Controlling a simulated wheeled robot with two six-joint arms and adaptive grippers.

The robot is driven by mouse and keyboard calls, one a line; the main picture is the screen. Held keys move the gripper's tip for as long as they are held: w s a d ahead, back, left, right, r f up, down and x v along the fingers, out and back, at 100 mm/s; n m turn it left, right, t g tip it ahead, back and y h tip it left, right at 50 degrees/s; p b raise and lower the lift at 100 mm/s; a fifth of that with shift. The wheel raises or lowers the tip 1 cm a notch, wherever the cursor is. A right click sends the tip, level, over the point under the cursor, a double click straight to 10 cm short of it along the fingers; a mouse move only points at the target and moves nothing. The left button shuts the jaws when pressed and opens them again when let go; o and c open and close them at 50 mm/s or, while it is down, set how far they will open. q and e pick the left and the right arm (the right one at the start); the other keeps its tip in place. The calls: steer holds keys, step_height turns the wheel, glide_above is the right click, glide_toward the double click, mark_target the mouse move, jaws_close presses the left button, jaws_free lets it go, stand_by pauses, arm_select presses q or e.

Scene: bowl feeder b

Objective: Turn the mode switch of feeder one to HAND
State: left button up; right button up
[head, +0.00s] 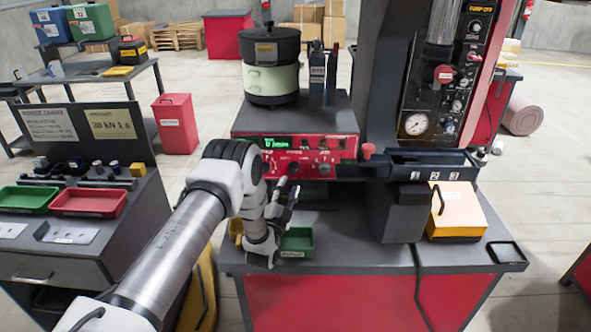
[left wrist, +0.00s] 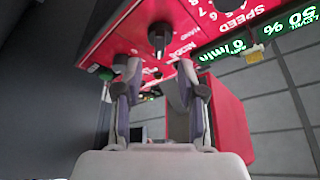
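The red control panel (head: 308,154) of the feeder faces me, with a lit green display (head: 276,142). In the left wrist view the panel (left wrist: 110,45) looks upside down. A black knob (left wrist: 159,37) there sits beside the words MODE and HAND. My left gripper (head: 282,194) is just in front of the panel's lower left part. In the left wrist view its fingers (left wrist: 156,76) are spread and empty, with the knob beyond the gap between them. I see no contact with it. My right gripper is not in view.
The bowl (head: 272,80) stands on top of the feeder. A green tray (head: 297,241) sits on the bench below my gripper. A red lever knob (head: 367,150) and a dark track (head: 430,160) lie right of the panel. An orange box (head: 455,212) stands further right.

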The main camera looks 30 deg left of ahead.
mark_target(294, 172)
arm_select(q)
steer(key=x, duration=0.3)
steer(key=shift+a+r+p, duration=0.15)
steer(key=shift+r+p, duration=0.15)
steer(key=shift+w+a+f, duration=0.1)
steer(key=shift+w+a, duration=0.05)
steer(key=shift+w, duration=0.45)
steer(key=shift+w+a, duration=0.2)
steer(key=shift+w, duration=0.35)
steer(key=shift+s, duration=0.1)
steer(key=shift+c, duration=1)
steer(key=c, duration=0.5)
jaws_close()
